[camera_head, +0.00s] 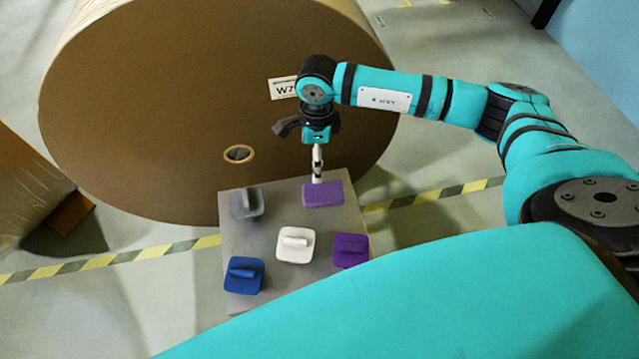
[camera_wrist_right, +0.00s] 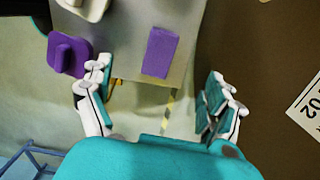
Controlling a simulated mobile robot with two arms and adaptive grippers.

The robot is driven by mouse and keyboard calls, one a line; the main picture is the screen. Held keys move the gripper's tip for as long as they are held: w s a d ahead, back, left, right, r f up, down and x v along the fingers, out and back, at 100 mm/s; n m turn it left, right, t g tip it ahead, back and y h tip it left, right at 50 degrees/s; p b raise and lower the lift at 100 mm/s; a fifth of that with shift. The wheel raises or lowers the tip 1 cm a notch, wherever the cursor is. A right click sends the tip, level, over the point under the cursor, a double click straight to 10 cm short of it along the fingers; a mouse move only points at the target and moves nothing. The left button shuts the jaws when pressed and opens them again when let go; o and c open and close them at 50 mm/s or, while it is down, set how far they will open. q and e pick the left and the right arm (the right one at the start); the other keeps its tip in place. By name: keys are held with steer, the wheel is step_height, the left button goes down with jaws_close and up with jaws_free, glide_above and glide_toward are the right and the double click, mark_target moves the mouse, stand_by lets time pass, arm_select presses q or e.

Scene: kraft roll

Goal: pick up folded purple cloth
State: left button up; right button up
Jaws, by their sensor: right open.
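The folded purple cloth (camera_head: 323,194) is a small flat rectangle at the far right part of the grey tabletop (camera_head: 265,212). It also shows in the right wrist view (camera_wrist_right: 160,52), lying flat between and beyond the fingers. My right gripper (camera_head: 317,172) points down by the cloth's far edge, apart from it as far as I can tell. In the right wrist view my right gripper (camera_wrist_right: 158,78) is open and empty, one finger on each side. My left gripper is not in view.
A purple handled block (camera_head: 350,250), a white one (camera_head: 295,244), a blue one (camera_head: 244,275) and a grey one (camera_head: 247,203) stand on the same tabletop. A large kraft roll (camera_head: 170,110) stands close behind it. Another roll (camera_head: 25,190) is at left.

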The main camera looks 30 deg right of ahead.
steer(key=b, duration=0.7)
glide_above(319, 192)
step_height(319, 192, down, 12)
steer(key=shift+r, duration=0.25)
step_height(319, 192, down, 6)
steer(key=b, duration=0.3)
steer(key=shift+b, duration=0.3)
steer(key=shift+r, duration=0.15)
steer(key=c, duration=1.2)
step_height(319, 192, up, 10)
steer(key=shift+r, duration=0.1)
